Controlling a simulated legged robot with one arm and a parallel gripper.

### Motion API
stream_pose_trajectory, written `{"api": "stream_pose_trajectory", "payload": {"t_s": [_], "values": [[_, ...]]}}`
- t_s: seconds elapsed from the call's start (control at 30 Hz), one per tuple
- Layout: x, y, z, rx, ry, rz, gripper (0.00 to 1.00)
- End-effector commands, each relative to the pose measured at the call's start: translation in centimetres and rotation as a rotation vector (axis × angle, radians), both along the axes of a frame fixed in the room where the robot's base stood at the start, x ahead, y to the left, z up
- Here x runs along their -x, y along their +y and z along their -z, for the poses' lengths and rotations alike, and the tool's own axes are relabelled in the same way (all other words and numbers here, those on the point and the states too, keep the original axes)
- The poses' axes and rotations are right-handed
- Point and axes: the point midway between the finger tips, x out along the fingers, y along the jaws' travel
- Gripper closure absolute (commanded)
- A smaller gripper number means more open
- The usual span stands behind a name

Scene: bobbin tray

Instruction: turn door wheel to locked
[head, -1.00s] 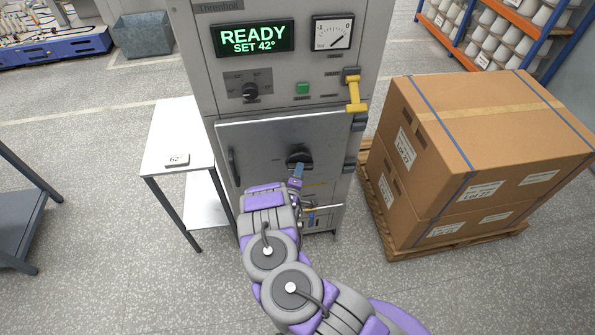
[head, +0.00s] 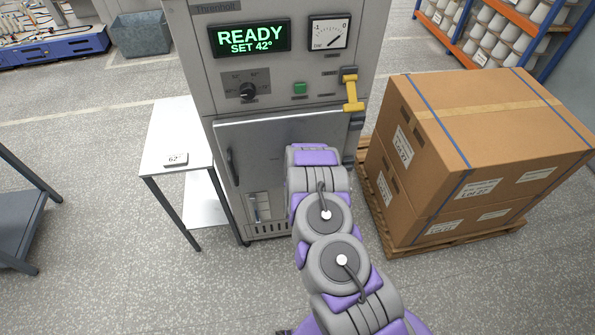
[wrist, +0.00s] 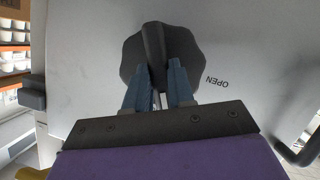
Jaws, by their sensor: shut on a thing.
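The door wheel (wrist: 188,45) is a dark, lobed knob with a raised bar across its middle, on the pale cabinet door (head: 262,150). In the wrist view, my gripper (wrist: 162,68) has its two blue fingers closed on the bar, one on each side. The word OPEN (wrist: 217,82) is printed upside down in that view, to the right of the wheel. In the head view my arm covers the wheel and the gripper. The door looks shut.
A bar handle (head: 231,166) sits at the door's left edge. A yellow latch handle (head: 351,93) is above the door at right. A side table (head: 172,135) stands left, and strapped cartons (head: 480,130) on a pallet stand right. Floor in front is open.

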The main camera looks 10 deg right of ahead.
Motion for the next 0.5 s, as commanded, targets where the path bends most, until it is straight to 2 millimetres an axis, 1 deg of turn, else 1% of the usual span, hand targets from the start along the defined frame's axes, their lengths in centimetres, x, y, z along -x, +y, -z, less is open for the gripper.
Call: {"api": "stream_pose_trajectory", "payload": {"t_s": [0.03, 0.3, 0.5], "values": [[0.37, -0.35, 0.72, -0.044, 0.014, 0.005, 1.0], [0.32, -0.31, 0.68, -0.26, 0.011, 0.005, 1.0], [0.26, -0.31, 0.51, -0.371, 0.009, 0.003, 1.0]]}}
